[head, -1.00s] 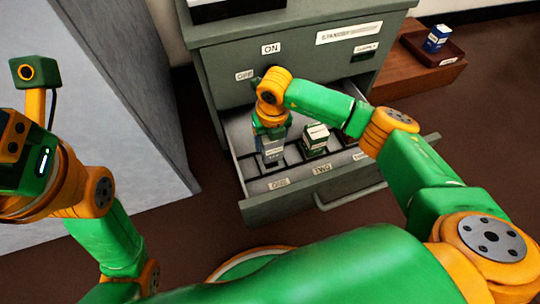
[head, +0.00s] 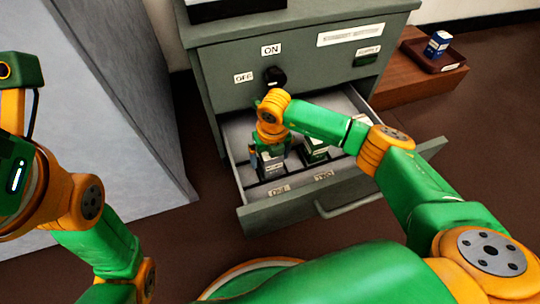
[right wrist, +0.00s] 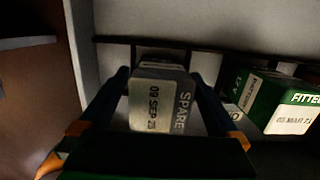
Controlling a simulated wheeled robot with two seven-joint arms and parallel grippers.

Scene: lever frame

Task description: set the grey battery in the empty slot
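The grey battery (right wrist: 160,105), marked SPARE, sits between the two fingers of my right gripper (right wrist: 163,90) in the right wrist view. The fingers press along both its sides. In the head view my right gripper (head: 271,143) points down into the open drawer, with the grey battery (head: 273,163) below it at the slot labelled ONE. I cannot tell whether it rests on the slot floor. A green battery (right wrist: 272,100), marked FITTED, stands to its right, by the label TWO (head: 323,176). My left arm shows at the left edge; its fingertips are out of frame.
The drawer (head: 250,217) is pulled out of the grey-green cabinet (head: 225,50). A black knob (head: 274,76) sits above it between ON and OFF labels. A blue and white block (head: 438,43) stands in a tray (head: 455,60) at the right. A grey panel (head: 120,100) stands left.

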